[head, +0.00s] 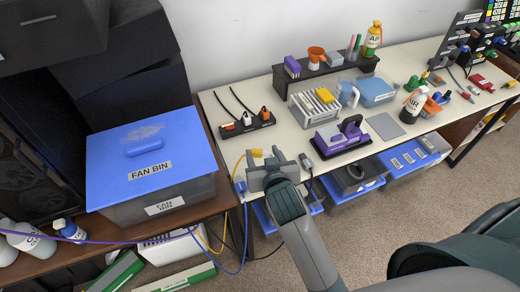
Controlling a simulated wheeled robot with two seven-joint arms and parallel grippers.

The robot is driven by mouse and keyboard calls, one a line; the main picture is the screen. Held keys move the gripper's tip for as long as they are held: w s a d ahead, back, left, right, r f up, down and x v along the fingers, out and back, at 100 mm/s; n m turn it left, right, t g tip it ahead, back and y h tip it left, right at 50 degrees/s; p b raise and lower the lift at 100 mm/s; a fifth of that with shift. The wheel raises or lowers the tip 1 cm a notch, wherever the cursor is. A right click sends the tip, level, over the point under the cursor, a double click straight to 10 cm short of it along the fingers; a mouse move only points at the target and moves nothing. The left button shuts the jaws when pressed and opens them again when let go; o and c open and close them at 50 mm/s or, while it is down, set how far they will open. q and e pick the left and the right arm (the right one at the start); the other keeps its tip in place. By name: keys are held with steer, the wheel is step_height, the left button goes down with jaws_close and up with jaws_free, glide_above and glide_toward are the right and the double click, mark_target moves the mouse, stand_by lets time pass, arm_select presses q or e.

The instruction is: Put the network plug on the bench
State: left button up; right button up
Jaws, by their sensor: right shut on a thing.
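My right gripper (264,160) is shut over the left end of the bench (222,110). A small yellow plug (257,153) shows at its fingertips, and a yellow cable (238,166) hangs from there past the bench's left edge. The fingers partly hide the plug. Whether it touches the bench top is not clear. A blue plug (240,187) with a blue cable is at the bench's left edge, just left of my right gripper. My left gripper is not in view.
A power strip (248,125) lies behind the gripper. A purple device (338,137) and a grey connector (306,161) are to the right. The blue-lidded fan bin (150,150) stands left, across a gap with hanging cables. Bare bench top shows around the strip.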

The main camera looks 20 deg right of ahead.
steer(key=shift+s+a+f, duration=0.1)
steer(key=shift+a+f, duration=0.1)
steer(key=shift+f, duration=0.65)
steer(key=x, duration=0.4)
steer(key=a+p+x, duration=0.1)
steer(key=x, duration=0.4)
steer(key=a+f+p+x, duration=0.1)
steer(key=x, duration=0.3)
steer(key=shift+a+f, duration=0.1)
steer(key=shift+a, duration=0.1)
steer(key=shift+f+p, duration=0.45)
steer(key=shift+f, duration=1.55)
